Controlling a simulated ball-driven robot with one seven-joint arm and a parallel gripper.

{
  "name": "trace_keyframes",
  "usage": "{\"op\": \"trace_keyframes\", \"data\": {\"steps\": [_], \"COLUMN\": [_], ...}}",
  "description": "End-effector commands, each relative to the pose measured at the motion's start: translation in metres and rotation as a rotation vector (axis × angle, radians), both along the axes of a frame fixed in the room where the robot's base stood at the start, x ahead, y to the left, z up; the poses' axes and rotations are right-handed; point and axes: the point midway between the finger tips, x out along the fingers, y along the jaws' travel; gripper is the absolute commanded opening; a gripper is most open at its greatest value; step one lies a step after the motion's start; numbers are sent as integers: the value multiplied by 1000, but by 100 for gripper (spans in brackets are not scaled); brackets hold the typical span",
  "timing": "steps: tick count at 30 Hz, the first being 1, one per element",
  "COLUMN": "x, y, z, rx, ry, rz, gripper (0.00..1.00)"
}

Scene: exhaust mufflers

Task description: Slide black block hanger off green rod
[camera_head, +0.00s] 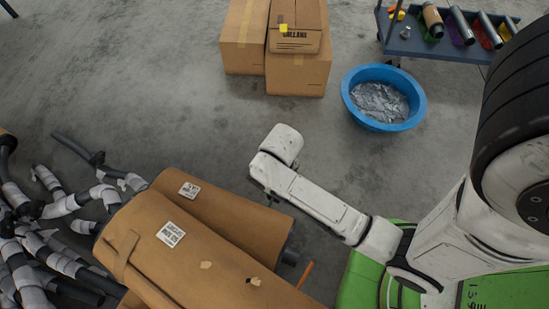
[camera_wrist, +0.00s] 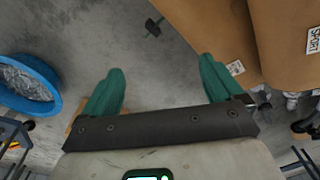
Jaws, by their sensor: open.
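My gripper (camera_wrist: 160,82) is open and empty in the wrist view, its two green fingers spread wide over the concrete floor. In the head view my white arm reaches out over the floor, but the fingers cannot be made out. A small dark piece (camera_wrist: 153,27) with a greenish tint shows beyond the fingers in the wrist view, apart from them; I cannot tell whether it is the black block hanger. No green rod can be made out for certain in either view.
Large brown-wrapped mufflers (camera_head: 190,240) and wrapped pipes (camera_head: 60,235) fill the lower left. A blue tub (camera_head: 350,98) of crumpled foil, cardboard boxes (camera_head: 297,75) and a cart (camera_head: 440,47) with pipes stand farther back. An orange rod (camera_head: 305,274) is near the mufflers. The middle floor is clear.

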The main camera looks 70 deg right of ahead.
Motion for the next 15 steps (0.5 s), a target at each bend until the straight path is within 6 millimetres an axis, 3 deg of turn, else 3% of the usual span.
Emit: {"op": "trace_keyframes", "data": {"steps": [1, 15], "x": [3, 27], "y": [-4, -42], "z": [-36, -228], "rx": [4, 33], "ry": [5, 25], "rz": [-56, -615], "gripper": [94, 94]}}
